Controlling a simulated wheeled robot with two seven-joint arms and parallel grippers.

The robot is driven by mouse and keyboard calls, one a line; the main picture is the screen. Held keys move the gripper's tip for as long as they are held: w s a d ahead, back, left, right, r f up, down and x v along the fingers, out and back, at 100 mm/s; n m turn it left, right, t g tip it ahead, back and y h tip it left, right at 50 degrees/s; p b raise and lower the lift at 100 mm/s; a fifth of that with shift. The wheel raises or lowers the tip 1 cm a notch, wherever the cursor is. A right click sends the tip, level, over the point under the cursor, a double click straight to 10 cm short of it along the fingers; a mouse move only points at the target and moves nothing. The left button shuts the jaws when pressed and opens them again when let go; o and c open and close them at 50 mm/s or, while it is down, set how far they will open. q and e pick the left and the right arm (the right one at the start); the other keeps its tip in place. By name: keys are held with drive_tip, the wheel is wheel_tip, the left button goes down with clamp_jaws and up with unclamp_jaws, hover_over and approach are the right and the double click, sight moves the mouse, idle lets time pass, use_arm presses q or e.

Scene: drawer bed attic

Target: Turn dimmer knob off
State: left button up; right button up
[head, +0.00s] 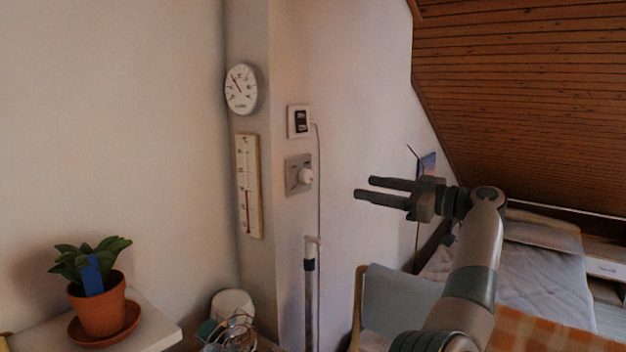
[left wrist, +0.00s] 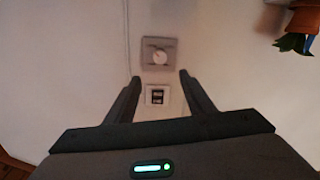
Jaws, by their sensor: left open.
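The dimmer knob (head: 305,176) is a round white knob standing out from a square grey wall plate (head: 291,181). In the left wrist view the knob (left wrist: 159,57) appears face on, with its plate (left wrist: 147,48) around it, just beyond the fingertips and between their lines. My left gripper (head: 363,188) is open and empty. In the head view it points left at about the knob's height, with a clear gap between them. Its two fingers also frame the left wrist view (left wrist: 160,77). The knob's turn angle is too small to read. My right gripper is not in view.
A small wall unit with dark windows (head: 300,121) sits above the plate, and a cable (head: 319,200) runs down beside it. A thermometer (head: 248,187) and round dial (head: 241,89) hang left. A potted plant (head: 100,304), chair (head: 395,295) and bed (head: 545,270) stand lower.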

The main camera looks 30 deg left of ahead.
sight(310, 178)
use_arm(q)
drive_tip(key=a+p, duration=0.2)
drive_tip(key=a, duration=0.3)
drive_tip(key=a+p, duration=0.2)
drive_tip(key=a, duration=0.3)
drive_tip(key=a+p, duration=0.2)
drive_tip(key=a, duration=0.4)
drive_tip(key=shift+w+a, duration=0.1)
drive_tip(key=shift+w, duration=0.25)
drive_tip(key=shift+a+p, duration=0.4)
drive_tip(key=shift+a, duration=0.2)
drive_tip(key=c, duration=1.1)
drive_tip(key=shift+o, duration=0.2)
drive_tip(key=shift+f, duration=0.15)
